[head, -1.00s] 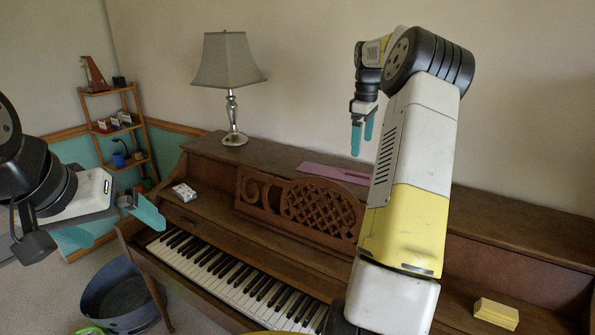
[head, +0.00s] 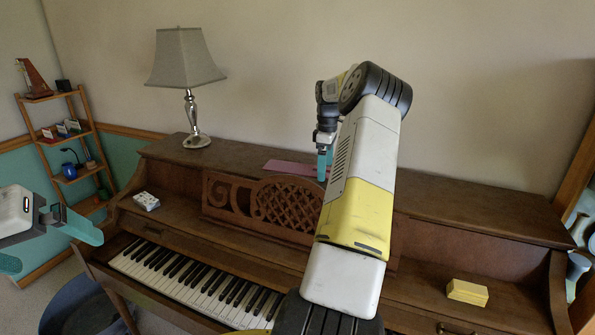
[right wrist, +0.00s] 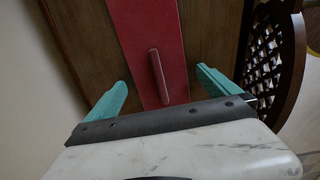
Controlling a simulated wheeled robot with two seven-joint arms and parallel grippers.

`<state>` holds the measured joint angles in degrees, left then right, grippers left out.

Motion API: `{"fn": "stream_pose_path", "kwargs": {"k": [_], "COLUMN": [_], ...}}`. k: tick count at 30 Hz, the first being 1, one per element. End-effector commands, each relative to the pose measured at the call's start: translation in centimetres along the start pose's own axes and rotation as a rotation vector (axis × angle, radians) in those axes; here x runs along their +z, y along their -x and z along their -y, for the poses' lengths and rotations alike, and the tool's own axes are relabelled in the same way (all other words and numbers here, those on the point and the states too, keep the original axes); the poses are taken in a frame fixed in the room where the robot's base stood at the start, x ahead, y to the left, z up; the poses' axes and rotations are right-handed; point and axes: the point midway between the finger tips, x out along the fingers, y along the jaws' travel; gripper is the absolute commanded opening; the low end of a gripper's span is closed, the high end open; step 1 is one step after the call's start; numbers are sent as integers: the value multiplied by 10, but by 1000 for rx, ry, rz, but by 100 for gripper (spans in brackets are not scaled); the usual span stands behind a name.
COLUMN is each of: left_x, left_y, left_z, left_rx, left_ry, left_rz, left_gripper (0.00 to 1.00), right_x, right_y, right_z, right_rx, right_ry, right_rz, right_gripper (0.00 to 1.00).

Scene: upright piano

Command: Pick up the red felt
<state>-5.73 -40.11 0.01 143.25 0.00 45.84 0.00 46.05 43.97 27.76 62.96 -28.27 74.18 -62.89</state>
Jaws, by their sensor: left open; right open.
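The red felt is a long flat strip, pinkish in the head view (head: 290,168), lying on the piano's top behind the carved music stand. In the right wrist view the red felt (right wrist: 152,30) shows a narrow raised bar (right wrist: 158,76) along its middle. My right gripper (head: 324,166) is open and empty, low over the right part of the strip. In the right wrist view its teal fingers (right wrist: 160,85) stand on either side of the strip and bar. My left gripper (head: 58,250) is open and empty at the left edge, away from the piano.
The piano (head: 440,205) has a lamp (head: 190,85) at its top left. The carved music stand (head: 265,205) is close to my right gripper. A white box (head: 146,201) and a yellow block (head: 467,291) rest on the piano. A small shelf (head: 65,145) stands at left.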

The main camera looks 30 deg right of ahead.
Motion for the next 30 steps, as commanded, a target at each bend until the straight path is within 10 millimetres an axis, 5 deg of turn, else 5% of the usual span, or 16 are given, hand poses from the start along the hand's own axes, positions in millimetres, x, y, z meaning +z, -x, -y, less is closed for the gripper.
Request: {"fn": "stream_pose_path", "kwargs": {"k": [6, 15, 23, 30], "left_x": [0, 0, 0, 0], "left_y": [0, 0, 0, 0], "left_z": [0, 0, 0, 0], "left_rx": [0, 0, 0, 0], "left_ry": [0, 0, 0, 0], "left_rz": [0, 0, 0, 0], "left_gripper": [100, 100, 100, 100], "right_x": [0, 0, 0, -1], "right_y": [0, 0, 2, 40], "right_z": [0, 0, 0, -1], "right_rx": [1, 0, 1, 6], "right_ry": [0, 0, 0, -1], "right_rz": [0, 0, 0, -1], "right_gripper": [96, 37, 37, 37]}}
